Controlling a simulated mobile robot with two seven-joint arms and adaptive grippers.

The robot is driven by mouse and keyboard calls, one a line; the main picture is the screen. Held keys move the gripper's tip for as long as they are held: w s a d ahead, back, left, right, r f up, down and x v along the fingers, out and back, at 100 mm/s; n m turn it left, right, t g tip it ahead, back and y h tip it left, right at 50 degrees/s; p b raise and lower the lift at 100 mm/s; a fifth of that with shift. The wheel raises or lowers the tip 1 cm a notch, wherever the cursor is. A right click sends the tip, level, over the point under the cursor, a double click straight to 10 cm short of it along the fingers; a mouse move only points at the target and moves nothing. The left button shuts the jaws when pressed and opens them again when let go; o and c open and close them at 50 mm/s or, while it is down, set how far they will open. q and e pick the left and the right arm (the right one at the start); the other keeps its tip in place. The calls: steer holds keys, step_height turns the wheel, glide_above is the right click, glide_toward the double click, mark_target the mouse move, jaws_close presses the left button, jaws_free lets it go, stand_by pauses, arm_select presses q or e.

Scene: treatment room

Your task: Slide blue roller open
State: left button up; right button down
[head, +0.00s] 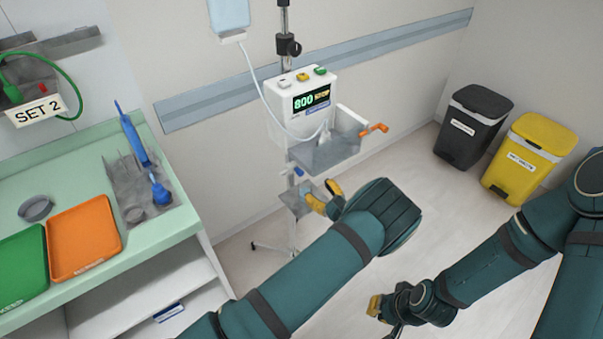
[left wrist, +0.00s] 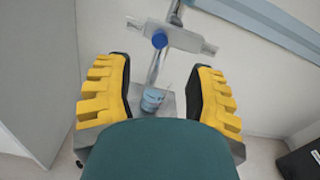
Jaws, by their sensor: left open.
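The blue roller (head: 299,172) is a small blue spot on the infusion stand, below the pump (head: 305,102) in the head view. In the left wrist view it is a round blue disc (left wrist: 160,41) on a pale crosswise body. My left gripper (head: 325,196) is open, with its yellow fingers just right of and below the roller in the head view. In the left wrist view its fingers (left wrist: 160,95) stand wide apart with nothing gripped; the roller lies beyond the fingertips.
A grey tray with an orange lever (head: 374,129) juts out under the pump, above my left gripper. A green-topped cart (head: 180,224) stands at left. A black bin (head: 468,132) and a yellow bin (head: 520,163) stand at right. The floor between is clear.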

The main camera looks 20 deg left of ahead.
mark_target(302, 174)
arm_select(q)
steer(key=b+x, duration=0.1)
steer(key=x, duration=0.9)
jaws_close()
